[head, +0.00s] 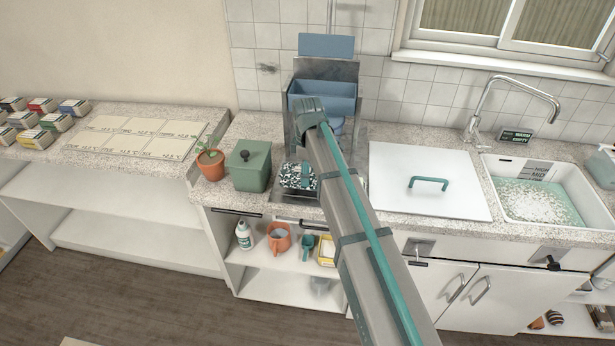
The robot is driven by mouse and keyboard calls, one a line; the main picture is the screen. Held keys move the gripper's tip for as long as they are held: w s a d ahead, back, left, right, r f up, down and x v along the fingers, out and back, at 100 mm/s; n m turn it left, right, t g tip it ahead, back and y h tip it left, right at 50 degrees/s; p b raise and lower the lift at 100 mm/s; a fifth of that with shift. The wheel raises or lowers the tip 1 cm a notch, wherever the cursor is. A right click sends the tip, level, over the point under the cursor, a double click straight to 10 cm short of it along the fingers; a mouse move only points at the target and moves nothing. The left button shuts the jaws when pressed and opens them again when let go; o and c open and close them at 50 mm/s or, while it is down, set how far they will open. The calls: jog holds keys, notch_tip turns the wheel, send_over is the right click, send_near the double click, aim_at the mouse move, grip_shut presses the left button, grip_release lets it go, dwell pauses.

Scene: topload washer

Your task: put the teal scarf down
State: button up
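No teal scarf can be made out for certain. My grey arm with its teal stripe reaches from the lower right to the back of the counter, and its near links cover much of the middle. A small teal piece (306,172) shows just left of the arm; I cannot tell whether it is scarf or part of my gripper. It is over a black-and-white speckled item (291,182) in a dark metal recess (291,197). My gripper's fingers cannot be made out, so their opening and hold are unclear.
A blue bin (335,96) stands behind my arm. A green lidded canister (250,166) and potted plant (210,162) are left of the recess. Right are a white lid with a teal handle (400,185) and a foamy sink (541,205) under a faucet (520,84). Labelled pale mats (132,137) lie left.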

jog(key=shift+f, duration=1.3)
jog(key=shift+f, duration=0.1)
jog(key=o, duration=1.6)
jog(key=shift+s, duration=0.1)
jog(key=shift+o, duration=0.2)
notch_tip(320, 180, up, 12)
jog(key=shift+r+b, duration=0.15)
jog(key=shift+b, duration=1.05)
